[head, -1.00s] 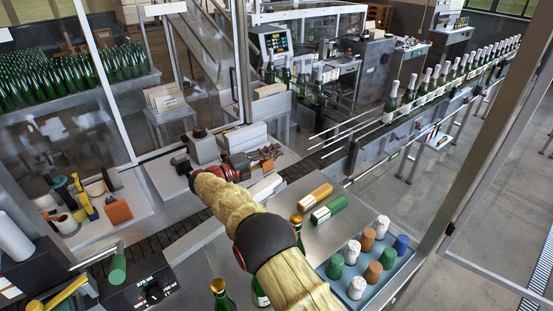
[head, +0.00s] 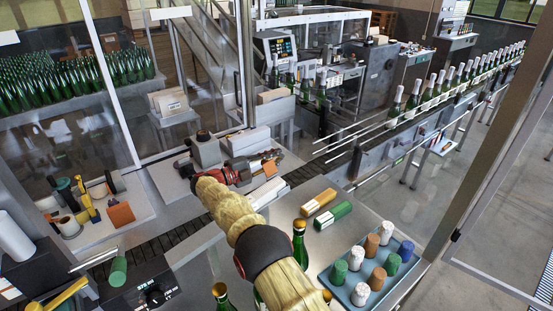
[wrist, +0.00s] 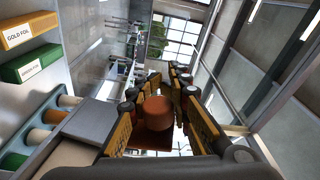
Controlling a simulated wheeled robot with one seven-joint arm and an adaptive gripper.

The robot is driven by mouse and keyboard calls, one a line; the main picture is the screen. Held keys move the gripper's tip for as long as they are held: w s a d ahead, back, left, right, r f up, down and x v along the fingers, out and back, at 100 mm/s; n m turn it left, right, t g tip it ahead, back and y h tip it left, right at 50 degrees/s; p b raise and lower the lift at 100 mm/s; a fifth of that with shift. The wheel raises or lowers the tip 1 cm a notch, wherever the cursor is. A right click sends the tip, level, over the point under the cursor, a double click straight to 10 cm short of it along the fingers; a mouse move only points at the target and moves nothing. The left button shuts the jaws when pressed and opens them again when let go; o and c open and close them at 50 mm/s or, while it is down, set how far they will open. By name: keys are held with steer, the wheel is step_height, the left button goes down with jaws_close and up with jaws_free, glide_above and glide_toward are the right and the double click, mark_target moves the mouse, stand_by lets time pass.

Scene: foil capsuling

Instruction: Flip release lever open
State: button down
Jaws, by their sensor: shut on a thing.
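My gripper (head: 266,162) is at the end of my yellow-sleeved arm, over the middle of the work area near the conveyor. In the wrist view its fingers (wrist: 156,100) stand either side of a rounded orange-brown piece (wrist: 158,110) with a flat reddish part below it, and are shut on it. The piece shows as a small orange patch in the head view (head: 269,170). A metal lever with a green grip (head: 118,271) and a yellow handle (head: 58,296) are at the lower left, well apart from my gripper. I cannot tell which part is the release lever.
A blue tray (head: 345,298) of coloured capsules stands at the lower right. The gold foil box (head: 318,202) and a green box (head: 332,215) lie behind it. Green bottles (head: 299,245) stand beside my arm. A black control box (head: 150,290) is at lower left.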

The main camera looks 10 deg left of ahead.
steer(key=shift+s+f, duration=0.1)
steer(key=shift+f, duration=0.55)
steer(key=c, duration=2.1)
jaws_free()
steer(key=o, duration=0.4)
steer(key=shift+a+r, duration=0.1)
steer(key=shift+r, duration=0.05)
steer(key=shift+c, duration=0.2)
steer(key=shift+r, duration=0.2)
steer(key=v, duration=1.1)
steer(key=shift+s+a, duration=0.25)
steer(key=shift+a, duration=0.1)
steer(key=shift+f, duration=0.1)
